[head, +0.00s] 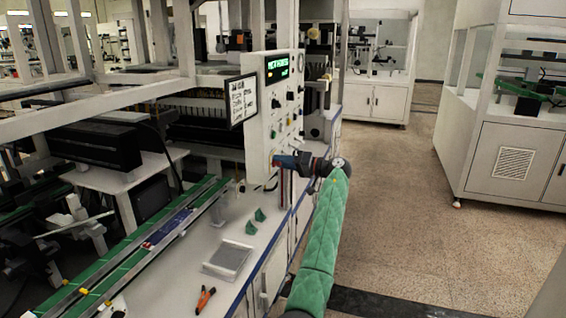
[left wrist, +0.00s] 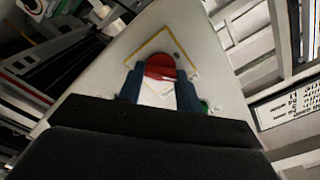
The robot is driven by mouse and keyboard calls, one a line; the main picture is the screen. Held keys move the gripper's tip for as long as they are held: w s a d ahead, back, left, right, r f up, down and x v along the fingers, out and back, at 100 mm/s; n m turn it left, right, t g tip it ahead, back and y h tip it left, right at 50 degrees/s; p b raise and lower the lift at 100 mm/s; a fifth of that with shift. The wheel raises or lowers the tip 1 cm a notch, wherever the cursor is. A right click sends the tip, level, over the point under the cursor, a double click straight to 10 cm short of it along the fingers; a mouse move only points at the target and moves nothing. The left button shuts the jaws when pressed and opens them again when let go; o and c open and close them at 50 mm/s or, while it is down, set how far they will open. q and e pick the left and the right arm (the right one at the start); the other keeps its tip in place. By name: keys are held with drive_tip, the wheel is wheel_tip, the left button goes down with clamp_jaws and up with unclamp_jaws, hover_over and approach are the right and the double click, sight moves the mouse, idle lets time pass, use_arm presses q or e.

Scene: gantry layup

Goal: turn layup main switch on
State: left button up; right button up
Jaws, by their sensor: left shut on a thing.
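The layup main switch (left wrist: 160,66) is a red round knob on the white control panel, framed by a yellow outline in the left wrist view. My left gripper (left wrist: 160,85) is shut on this red knob, with a blue finger on each side of it. In the head view my left gripper (head: 280,161) is at the lower part of the control panel (head: 258,140), and its green-sleeved arm reaches up from the bottom. The gripper hides most of the switch there. I cannot tell the knob's turned position. My right gripper is not in view.
The panel carries a lit green display (head: 278,68) and several knobs. A white sign (head: 242,98) is beside it. Below are a conveyor (head: 150,245), a clear tray (head: 228,258) and orange-handled pliers (head: 205,299). The floor (head: 400,215) to the right is open.

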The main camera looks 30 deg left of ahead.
use_arm(q)
drive_tip(key=shift+m+p, duration=2)
drive_tip(key=shift+m, duration=1.9)
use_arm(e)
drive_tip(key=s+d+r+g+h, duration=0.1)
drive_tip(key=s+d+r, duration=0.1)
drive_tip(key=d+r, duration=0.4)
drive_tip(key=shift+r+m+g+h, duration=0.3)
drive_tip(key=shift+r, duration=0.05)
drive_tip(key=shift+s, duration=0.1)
use_arm(q)
drive_tip(key=o, duration=1)
drive_tip(key=shift+w+f, duration=0.1)
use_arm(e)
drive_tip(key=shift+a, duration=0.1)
